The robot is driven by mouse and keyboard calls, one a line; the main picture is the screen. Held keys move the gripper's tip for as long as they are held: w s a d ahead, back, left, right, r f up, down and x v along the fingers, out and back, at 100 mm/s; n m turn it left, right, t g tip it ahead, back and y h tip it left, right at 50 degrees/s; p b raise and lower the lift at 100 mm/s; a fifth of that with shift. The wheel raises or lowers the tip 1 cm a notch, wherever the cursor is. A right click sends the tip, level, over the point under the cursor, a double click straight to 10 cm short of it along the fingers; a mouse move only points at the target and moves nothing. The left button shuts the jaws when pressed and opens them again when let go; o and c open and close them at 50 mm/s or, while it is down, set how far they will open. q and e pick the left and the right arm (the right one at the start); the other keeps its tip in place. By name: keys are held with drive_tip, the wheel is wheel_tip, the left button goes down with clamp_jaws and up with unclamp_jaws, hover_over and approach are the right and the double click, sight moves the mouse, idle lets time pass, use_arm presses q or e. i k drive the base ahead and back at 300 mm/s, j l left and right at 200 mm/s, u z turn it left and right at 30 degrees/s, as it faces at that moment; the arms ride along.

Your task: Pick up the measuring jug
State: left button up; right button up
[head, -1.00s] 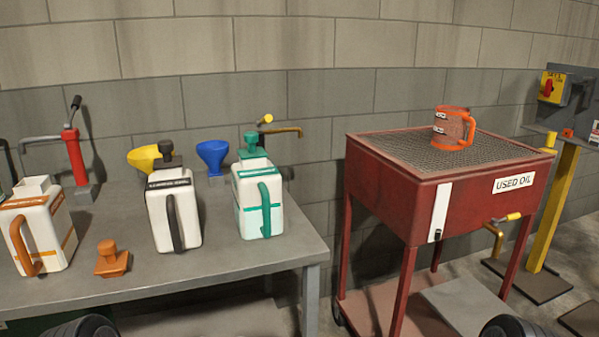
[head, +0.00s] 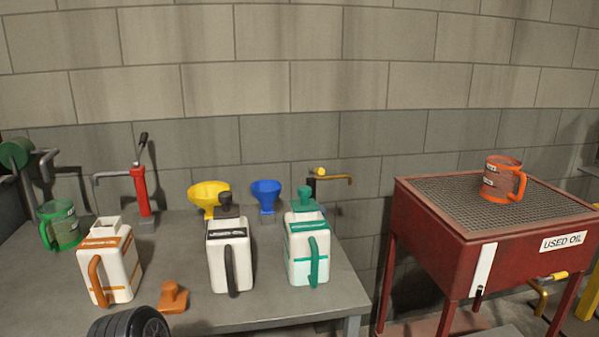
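Two jugs with handles and small white labels are in the head view. A translucent orange measuring jug (head: 501,180) stands upright on the mesh top of the red used-oil stand at the right, its handle to the right. A translucent green measuring jug (head: 60,227) stands at the far left of the grey bench, partly behind a white container with an orange handle. Neither of my grippers shows. A black rounded part at the bottom left appears to be mine.
The grey bench (head: 190,309) holds white containers with orange (head: 119,265), black (head: 229,262) and green (head: 305,249) handles. An orange cap (head: 173,296) lies in front. Yellow (head: 207,196) and blue (head: 266,194) funnels stand behind. The red stand (head: 440,249) is right of the bench, across a gap.

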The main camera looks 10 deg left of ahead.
sight(59, 227)
drive_tip(key=u, duration=1.65)
